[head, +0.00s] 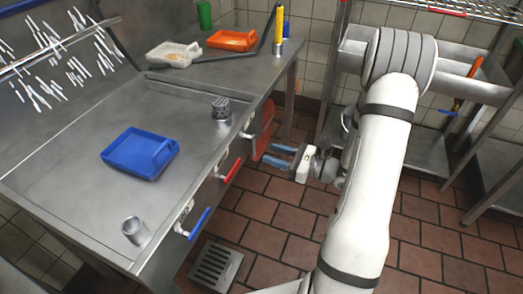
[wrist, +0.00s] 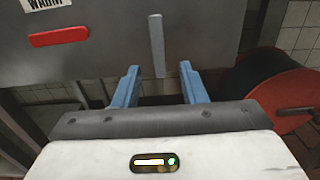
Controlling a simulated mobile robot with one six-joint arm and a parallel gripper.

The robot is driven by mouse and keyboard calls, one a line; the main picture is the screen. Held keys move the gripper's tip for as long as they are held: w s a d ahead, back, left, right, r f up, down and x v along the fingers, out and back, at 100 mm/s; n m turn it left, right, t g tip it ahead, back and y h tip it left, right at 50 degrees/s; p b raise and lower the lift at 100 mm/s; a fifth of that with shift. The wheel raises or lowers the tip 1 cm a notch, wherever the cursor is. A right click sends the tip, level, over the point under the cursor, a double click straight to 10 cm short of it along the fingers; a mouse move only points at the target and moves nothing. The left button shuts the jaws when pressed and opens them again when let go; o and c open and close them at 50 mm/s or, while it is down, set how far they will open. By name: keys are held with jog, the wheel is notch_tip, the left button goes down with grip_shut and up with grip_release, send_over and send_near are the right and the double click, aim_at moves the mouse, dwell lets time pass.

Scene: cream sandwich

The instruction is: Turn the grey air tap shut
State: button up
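The grey air tap shows in the wrist view as a plain grey lever (wrist: 157,42) standing upright against the steel front panel. In the head view a small pale handle (head: 247,135) on the bench front, near the hose reel, looks like the same tap. My gripper (head: 274,155) is open and empty, with its blue fingers pointing at the bench front. In the wrist view my gripper (wrist: 160,71) has one finger on each side of the lever's lower end. I cannot tell how much depth separates them, and no contact shows.
A red-handled tap (head: 232,171) and a blue-handled tap (head: 199,222) sit along the same front. The red handle (wrist: 58,36) is left of the grey lever in the wrist view. A red hose reel (wrist: 284,95) stands close at right. A blue tray (head: 128,166) lies on the bench.

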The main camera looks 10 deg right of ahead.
jog(key=x, duration=0.5)
jog(key=shift+a, duration=0.15)
grip_shut()
dwell(0.4)
